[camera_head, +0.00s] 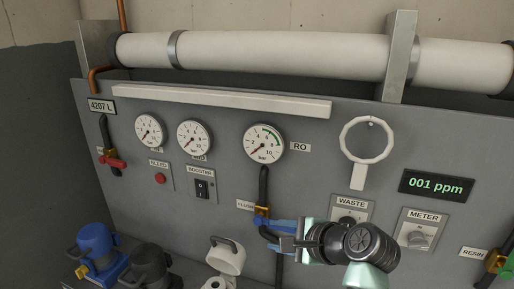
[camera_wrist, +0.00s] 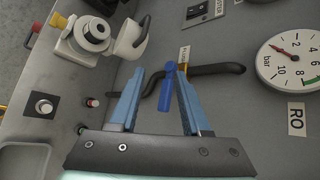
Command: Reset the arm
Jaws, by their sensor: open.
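My gripper (camera_head: 280,234) is in front of the grey panel (camera_head: 330,190), at the blue flush valve handle (camera_head: 272,234) below the RO gauge. In the wrist view my gripper (camera_wrist: 163,88) has its two blue fingers apart, one on each side of the blue handle (camera_wrist: 166,90). A gap shows between the handle and the left finger; the handle lies close to the right finger, and I cannot tell if they touch. The handle sits on a black pipe (camera_wrist: 215,70). In the head view my wrist hides part of the panel.
The RO gauge (camera_head: 264,144) is above my gripper. The WASTE knob (camera_head: 349,217) and METER knob (camera_head: 417,237) are close on the right. A white housing with a handle (camera_head: 226,256) stands at lower left. A white ring (camera_head: 367,140) hangs on the panel. White tubes (camera_head: 280,50) run along the top.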

